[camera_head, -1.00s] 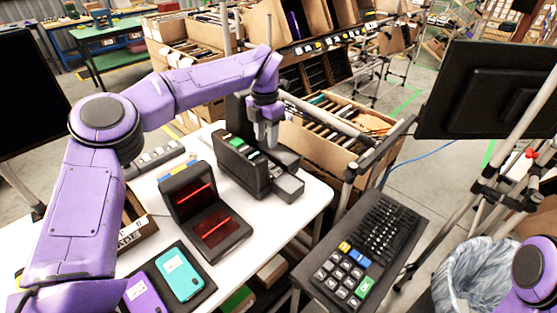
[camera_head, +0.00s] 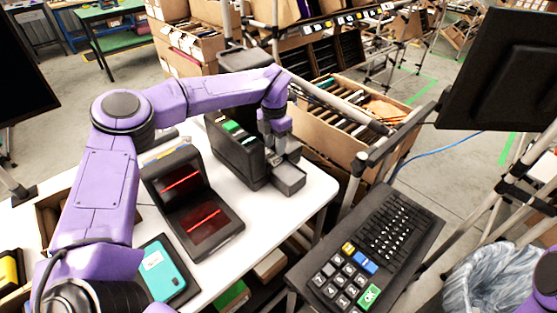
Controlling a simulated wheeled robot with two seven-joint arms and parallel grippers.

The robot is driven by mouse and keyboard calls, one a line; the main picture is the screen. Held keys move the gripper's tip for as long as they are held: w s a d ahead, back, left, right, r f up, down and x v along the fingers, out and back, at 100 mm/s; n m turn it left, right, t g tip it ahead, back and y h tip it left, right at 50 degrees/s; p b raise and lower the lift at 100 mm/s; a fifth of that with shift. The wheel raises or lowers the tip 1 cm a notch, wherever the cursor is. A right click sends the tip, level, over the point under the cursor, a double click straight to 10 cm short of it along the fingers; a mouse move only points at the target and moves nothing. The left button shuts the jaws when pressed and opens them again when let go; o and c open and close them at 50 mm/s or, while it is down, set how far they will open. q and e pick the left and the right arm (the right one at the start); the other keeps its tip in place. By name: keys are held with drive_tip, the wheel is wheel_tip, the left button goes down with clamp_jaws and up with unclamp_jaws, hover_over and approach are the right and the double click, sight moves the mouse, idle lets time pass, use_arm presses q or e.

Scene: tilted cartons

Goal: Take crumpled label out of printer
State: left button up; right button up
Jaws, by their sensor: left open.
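The printer (camera_head: 236,160) is a dark box with green and pale items along its top, at the back of the white table. A grey tray-like part (camera_head: 288,179) sticks out at its front right. My left gripper (camera_head: 276,146) points down at the printer's right side, above that part. Its fingers are small here and partly merge with the dark printer. I cannot make out a crumpled label; it may be hidden by the gripper or inside the printer. Of my right arm only a purple link shows at the lower right edge; its gripper is out of view.
A scanner with red lines (camera_head: 190,203) stands left of the printer on the white table (camera_head: 250,222). A teal device (camera_head: 163,270) lies in front. A keyboard (camera_head: 375,250) is at the right, a bin with a clear liner (camera_head: 487,280) beyond. A carton of files (camera_head: 345,125) stands behind.

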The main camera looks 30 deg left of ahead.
sight(275, 160)
use_arm(q)
drive_tip(key=f+p, duration=0.1)
drive_tip(key=f, duration=0.3)
drive_tip(key=shift+d, duration=0.2)
drive_tip(key=c, duration=0.7)
